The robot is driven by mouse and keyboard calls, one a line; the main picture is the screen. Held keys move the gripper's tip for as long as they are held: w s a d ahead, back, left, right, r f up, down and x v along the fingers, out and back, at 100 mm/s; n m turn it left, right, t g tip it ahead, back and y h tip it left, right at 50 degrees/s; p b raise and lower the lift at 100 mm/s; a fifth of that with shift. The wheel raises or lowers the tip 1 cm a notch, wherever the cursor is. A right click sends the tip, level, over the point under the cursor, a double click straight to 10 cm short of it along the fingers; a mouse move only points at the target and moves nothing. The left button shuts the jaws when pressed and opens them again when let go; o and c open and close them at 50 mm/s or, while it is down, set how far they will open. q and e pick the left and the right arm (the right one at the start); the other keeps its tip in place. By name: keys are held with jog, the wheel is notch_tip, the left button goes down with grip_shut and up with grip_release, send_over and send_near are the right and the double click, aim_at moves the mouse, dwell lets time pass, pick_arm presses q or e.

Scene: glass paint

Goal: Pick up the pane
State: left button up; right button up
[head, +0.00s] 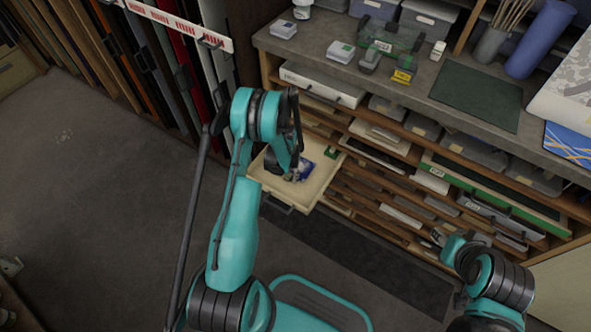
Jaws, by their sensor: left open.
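A clear greenish piece that looks like a glass pane (403,42) stands among small dark blocks on the grey counter; I cannot be sure that it is the pane. My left gripper (292,172) is over the pulled-out drawer (322,181), pointing down, with its jaws open. The arm and wrist partly hide it, and a small blue and white item (304,170) lies right by the fingers. I cannot tell whether they touch. My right gripper (442,238) is at the right, in front of the lower shelves, small and dark; its jaws are unclear.
Shelves with many trays and panels fill the space below. Upright coloured sheets (150,60) stand at left. The floor at left (90,220) is clear.

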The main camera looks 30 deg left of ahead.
pick_arm(q)
jog(key=shift+r, duration=0.1)
grip_shut()
jog(key=shift+r, duration=0.1)
